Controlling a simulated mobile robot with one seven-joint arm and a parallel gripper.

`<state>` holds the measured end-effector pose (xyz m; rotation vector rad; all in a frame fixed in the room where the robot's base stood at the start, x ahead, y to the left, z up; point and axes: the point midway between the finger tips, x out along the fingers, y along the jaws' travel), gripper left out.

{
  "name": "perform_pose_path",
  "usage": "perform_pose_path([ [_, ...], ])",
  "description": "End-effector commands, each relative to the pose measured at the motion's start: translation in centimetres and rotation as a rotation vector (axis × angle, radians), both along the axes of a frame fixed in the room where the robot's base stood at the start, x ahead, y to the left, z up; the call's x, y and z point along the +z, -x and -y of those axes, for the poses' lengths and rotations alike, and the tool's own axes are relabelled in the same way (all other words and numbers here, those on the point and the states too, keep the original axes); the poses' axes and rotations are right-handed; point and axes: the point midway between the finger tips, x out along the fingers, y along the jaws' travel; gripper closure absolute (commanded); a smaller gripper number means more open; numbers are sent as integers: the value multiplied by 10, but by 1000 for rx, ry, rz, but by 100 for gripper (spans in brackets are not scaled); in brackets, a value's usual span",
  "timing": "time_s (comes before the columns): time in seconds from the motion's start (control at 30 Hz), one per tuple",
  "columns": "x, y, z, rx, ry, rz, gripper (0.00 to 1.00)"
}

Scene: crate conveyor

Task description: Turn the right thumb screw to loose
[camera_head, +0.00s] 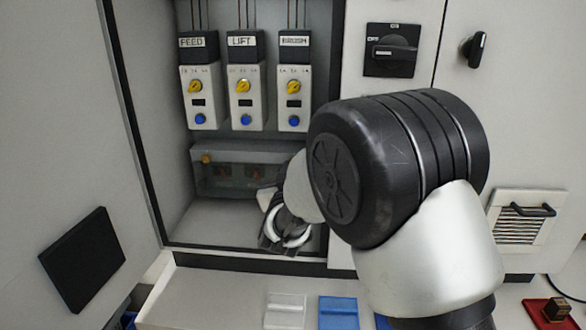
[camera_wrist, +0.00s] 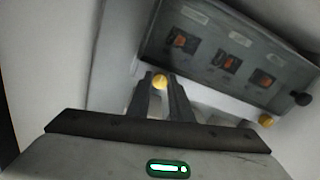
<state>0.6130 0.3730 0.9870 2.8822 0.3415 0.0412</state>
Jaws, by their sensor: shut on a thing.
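In the wrist view, the right thumb screw (camera_wrist: 160,81) is a small yellow knob at the near corner of a grey box with a see-through cover (camera_wrist: 195,72). My gripper (camera_wrist: 160,86) is shut on this screw, with a dark finger on each side of it. How far the screw is turned cannot be told. The other yellow thumb screw (camera_wrist: 267,120) is apart from my gripper; it also shows in the head view (camera_head: 207,159), at the box's upper left. In the head view my arm hides the held screw and my fingertips.
Orange switches (camera_wrist: 221,58) sit under the cover, with a dark knob (camera_wrist: 302,98) at its edge. Above the box, in the head view, stand FEED (camera_head: 198,95), LIFT (camera_head: 245,95) and a third module (camera_head: 293,95). An open cabinet door (camera_head: 85,150) stands left.

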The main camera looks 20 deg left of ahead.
Motion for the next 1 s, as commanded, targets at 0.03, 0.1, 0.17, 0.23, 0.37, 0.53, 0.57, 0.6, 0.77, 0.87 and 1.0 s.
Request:
perform_pose_path([
  [0.03, -1, 0, 0, 0, 2, -2, 100],
  [0.1, -1, 0, 0, 0, 2, -3, 100],
  [0.17, -1, 0, 0, 0, 1, -2, 71],
  [0.23, -1, 0, 0, 0, 1, -2, 62],
  [0.37, -1, 0, 0, 0, 0, -1, 62],
  [0.53, 0, 1, 0, 0, -1, -1, 62],
  [0.57, 0, 3, 0, 0, -1, 0, 62],
  [0.6, 1, 5, 1, 0, -1, 0, 62],
  [0.77, 1, 30, 6, 3, 0, -2, 62],
  [0.87, 1, 53, 11, 3, 2, -3, 62],
  [1.0, 1, 87, 20, 4, 0, -2, 62],
])
